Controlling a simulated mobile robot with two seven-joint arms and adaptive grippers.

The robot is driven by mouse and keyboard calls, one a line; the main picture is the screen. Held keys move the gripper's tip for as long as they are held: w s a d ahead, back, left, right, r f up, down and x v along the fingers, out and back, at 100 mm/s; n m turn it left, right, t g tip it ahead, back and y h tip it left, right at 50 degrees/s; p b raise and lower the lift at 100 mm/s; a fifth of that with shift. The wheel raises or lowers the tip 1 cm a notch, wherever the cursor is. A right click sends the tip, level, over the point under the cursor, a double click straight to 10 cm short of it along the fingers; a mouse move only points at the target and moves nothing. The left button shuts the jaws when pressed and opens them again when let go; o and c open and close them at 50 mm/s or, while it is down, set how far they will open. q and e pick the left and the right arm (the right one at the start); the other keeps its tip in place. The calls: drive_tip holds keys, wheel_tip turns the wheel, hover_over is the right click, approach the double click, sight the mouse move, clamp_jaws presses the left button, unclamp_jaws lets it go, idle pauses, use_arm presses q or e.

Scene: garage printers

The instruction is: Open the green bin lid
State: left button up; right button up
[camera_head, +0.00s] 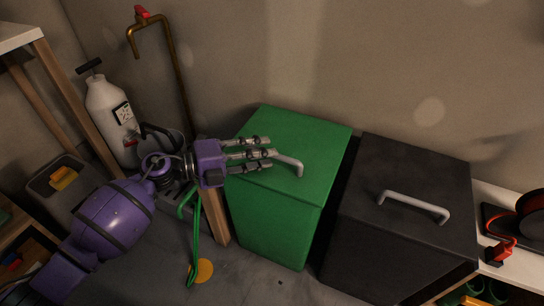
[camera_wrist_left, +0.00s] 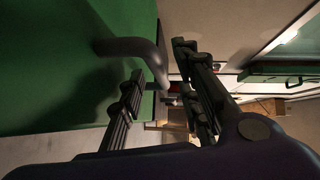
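The green bin (camera_head: 275,225) stands on the floor against the wall, and its green lid (camera_head: 312,130) is shut. A grey bar handle (camera_head: 291,163) is on the lid, partly hidden by my fingers. My left gripper (camera_head: 266,154) reaches in from the left over the lid, its fingertips at the near end of the handle. In the left wrist view, the handle (camera_wrist_left: 135,48) curves in between the spread fingers of the gripper (camera_wrist_left: 160,65). The fingers look open and not closed on it; contact is unclear. My right gripper is not in view.
A black bin (camera_head: 390,240) with a grey handle (camera_head: 413,205) stands close to the right of the green bin. A wooden post (camera_head: 215,215), a green hose (camera_head: 195,240) and a white sprayer tank (camera_head: 110,115) are at the left. A shelf (camera_head: 515,260) is at the far right.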

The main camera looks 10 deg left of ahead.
use_arm(q)
drive_tip(key=shift+x, duration=1.35)
clamp_jaws()
